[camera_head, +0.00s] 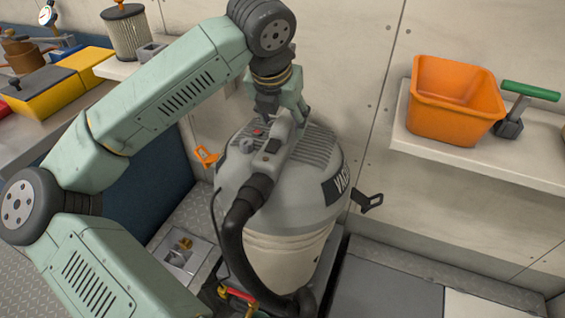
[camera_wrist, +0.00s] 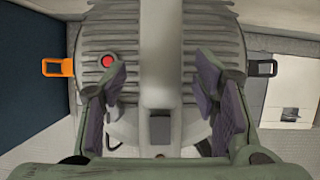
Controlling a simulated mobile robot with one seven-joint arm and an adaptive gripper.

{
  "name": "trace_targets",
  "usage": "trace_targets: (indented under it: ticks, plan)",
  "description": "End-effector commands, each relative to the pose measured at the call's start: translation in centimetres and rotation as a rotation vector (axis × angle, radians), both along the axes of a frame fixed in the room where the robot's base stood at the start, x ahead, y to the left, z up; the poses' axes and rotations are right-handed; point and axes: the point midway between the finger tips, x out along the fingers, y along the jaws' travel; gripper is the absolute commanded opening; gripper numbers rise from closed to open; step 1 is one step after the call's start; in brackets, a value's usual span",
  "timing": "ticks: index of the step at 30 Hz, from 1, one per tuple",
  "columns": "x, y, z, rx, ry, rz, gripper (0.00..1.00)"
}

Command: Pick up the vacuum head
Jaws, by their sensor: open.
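The vacuum head (camera_head: 317,148) is the grey ribbed top of a vacuum, with a raised handle (camera_head: 280,142), a red button and a dark switch. It sits on the pale vacuum drum (camera_head: 290,258). In the wrist view the vacuum head (camera_wrist: 205,42) fills the middle, with its handle running up the centre. My gripper (camera_wrist: 160,95) is open, with one finger pad on each side of the handle. I cannot tell whether the pads touch it. In the head view my gripper (camera_head: 286,108) is right over the handle and partly hides it.
A black hose (camera_head: 240,235) hangs in front. At right, a shelf (camera_head: 430,150) holds an orange bin (camera_head: 452,100) and a green-handled tool (camera_head: 530,91). A yellow box (camera_head: 45,95) stands at left.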

Motion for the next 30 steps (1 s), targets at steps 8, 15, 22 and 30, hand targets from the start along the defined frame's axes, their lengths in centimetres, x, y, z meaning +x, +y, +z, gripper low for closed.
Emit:
trace_targets:
  ticks: [8, 15, 22, 30]
  plan:
    - [0.53, -0.26, -1.42, 0.0, -0.001, -0.002, 0.55]
    - [0.53, -0.25, -1.38, 0.0, -0.001, -0.001, 0.46]
    - [0.53, -0.25, -1.36, 0.0, -0.001, -0.001, 0.31]
    - [0.53, -0.25, -1.35, 0.0, -0.001, -0.001, 0.13]
